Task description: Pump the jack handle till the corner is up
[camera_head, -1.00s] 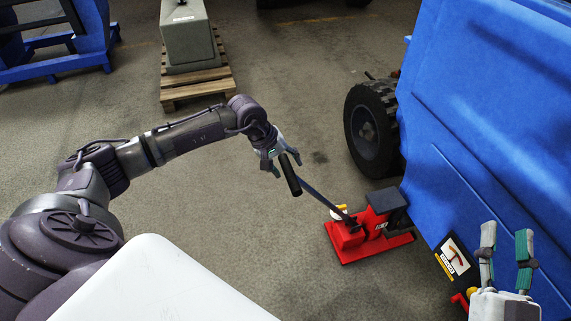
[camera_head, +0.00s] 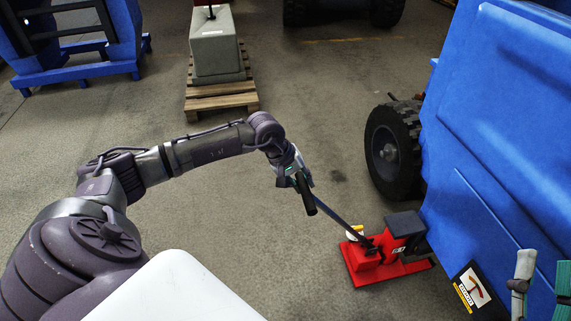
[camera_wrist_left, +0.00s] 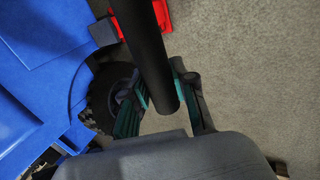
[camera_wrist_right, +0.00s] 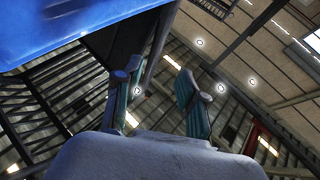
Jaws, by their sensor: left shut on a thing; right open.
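The red jack (camera_head: 362,270) stands on the floor beside the blue machine (camera_head: 480,140), with its dark pad at the machine's lower edge. Whether the pad touches the machine is hard to tell. The jack handle (camera_head: 338,219) slopes up to the left from the jack and ends in a black grip (camera_head: 308,197). My left gripper (camera_head: 294,176) is shut on the handle near that grip. In the left wrist view the dark handle (camera_wrist_left: 150,50) runs between the fingers. My right gripper (camera_head: 541,285) is open and empty at the lower right, also seen in its wrist view (camera_wrist_right: 157,88).
A black wheel (camera_head: 393,150) of the machine stands behind the jack. A sign with a red symbol (camera_head: 471,288) is on the machine's lower side. A grey block (camera_head: 217,48) sits on a wooden pallet (camera_head: 222,98) at the back. The floor between is clear.

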